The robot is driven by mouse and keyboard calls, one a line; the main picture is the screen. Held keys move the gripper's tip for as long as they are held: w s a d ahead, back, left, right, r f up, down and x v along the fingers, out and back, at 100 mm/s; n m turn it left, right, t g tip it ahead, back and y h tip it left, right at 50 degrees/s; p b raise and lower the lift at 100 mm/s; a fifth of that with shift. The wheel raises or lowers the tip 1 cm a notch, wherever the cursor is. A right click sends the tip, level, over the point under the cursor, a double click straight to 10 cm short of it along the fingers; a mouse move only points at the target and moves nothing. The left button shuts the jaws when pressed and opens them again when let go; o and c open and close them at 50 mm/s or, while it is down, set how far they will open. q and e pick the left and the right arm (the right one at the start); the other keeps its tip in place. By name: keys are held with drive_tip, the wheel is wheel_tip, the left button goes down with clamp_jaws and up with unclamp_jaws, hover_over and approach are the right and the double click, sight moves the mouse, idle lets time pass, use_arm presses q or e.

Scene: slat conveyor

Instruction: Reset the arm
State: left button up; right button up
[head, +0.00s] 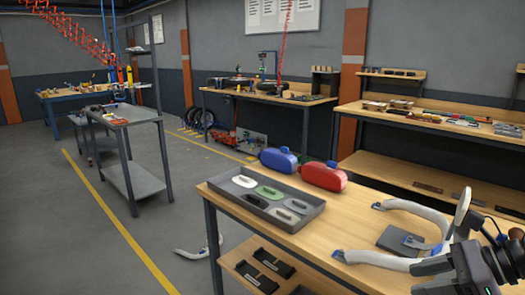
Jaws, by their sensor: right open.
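My right gripper (447,260) is at the lower right of the head view, over the right end of the wooden table (330,215). It is open and partly cut off by the frame's edge. A white curved piece with blue ends (380,259) lies on the table just left of it; I cannot tell whether they touch. A second white curved piece (418,211) lies farther back. My left gripper is not in view.
A grey tray (225,196) with several oval pieces sits on the table's left part. Behind it stand a blue container (278,159) and a red container (323,176). A dark square plate (400,240) lies between the white pieces. Another white piece (192,252) lies on the floor.

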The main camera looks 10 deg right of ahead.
drive_tip(key=s+a+f+m+t+h+b, duration=0.15)
drive_tip(key=f+m+t, duration=0.25)
drive_tip(key=f+m, duration=0.7)
drive_tip(key=s+f+m+t+h, duration=0.25)
drive_tip(key=f+m, duration=0.45)
drive_tip(key=m, duration=0.8)
drive_tip(key=s+a+f+m+g+h, duration=0.1)
drive_tip(key=s+a+f+m, duration=0.3)
drive_tip(key=m, duration=0.5)
drive_tip(key=s+a+f+m+g+h+b, duration=0.1)
drive_tip(key=s+a+f+m, duration=0.4)
drive_tip(key=a+f+m, duration=0.3)
drive_tip(key=a+m, duration=0.2)
drive_tip(key=shift+m+h, duration=0.3)
drive_tip(key=shift+s, duration=0.1)
